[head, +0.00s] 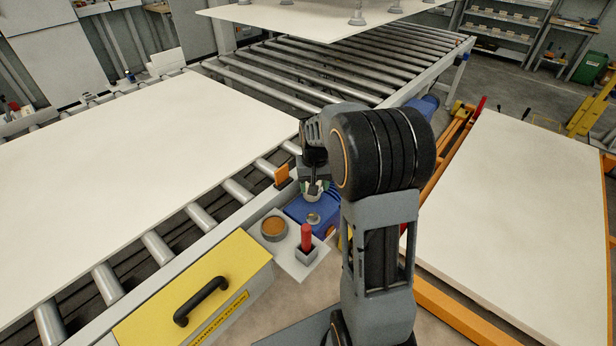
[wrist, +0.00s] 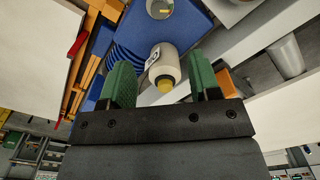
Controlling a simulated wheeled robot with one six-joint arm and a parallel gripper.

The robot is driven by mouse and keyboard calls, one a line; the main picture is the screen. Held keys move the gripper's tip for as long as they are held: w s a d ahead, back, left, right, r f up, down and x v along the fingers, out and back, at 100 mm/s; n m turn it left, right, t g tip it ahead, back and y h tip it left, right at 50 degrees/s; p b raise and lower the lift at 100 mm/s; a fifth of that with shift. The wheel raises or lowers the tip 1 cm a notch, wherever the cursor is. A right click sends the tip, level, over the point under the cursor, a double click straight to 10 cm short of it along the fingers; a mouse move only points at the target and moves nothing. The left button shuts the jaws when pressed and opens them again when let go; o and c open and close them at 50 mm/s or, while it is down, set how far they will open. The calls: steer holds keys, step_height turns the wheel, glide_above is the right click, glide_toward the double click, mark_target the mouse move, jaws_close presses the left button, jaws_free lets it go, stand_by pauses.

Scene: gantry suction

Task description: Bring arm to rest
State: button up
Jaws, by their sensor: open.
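My arm reaches up in the middle of the head view and bends over, with my gripper (head: 313,192) pointing down near the conveyor's side rail. In the wrist view my gripper (wrist: 160,62) shows two green fingers spread apart. A cream cylinder with a yellow end (wrist: 164,67) shows in the gap between them; I cannot tell how far beyond the fingertips it is. It does not appear to be clamped. A blue motor housing (wrist: 185,28) lies beyond it.
A roller conveyor (head: 155,248) carries a large white panel (head: 130,140) at left. A yellow box with a black handle (head: 235,265) and a red knob (head: 306,236) stand close to my gripper. Another panel (head: 520,205) lies right on an orange frame. A raised panel (head: 310,18) hangs behind.

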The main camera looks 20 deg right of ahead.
steer(key=s+a+r+n+t, duration=0.1)
steer(key=s+a+r, duration=0.3)
steer(key=s, duration=0.4)
steer(key=s+a+r+n+t+p, duration=0.1)
steer(key=s+a+r+n+t, duration=0.1)
steer(key=s+a+r, duration=0.3)
steer(key=shift+s+a+r+p, duration=0.25)
steer(key=shift+s+r, duration=0.35)
steer(key=shift+s, duration=1.1)
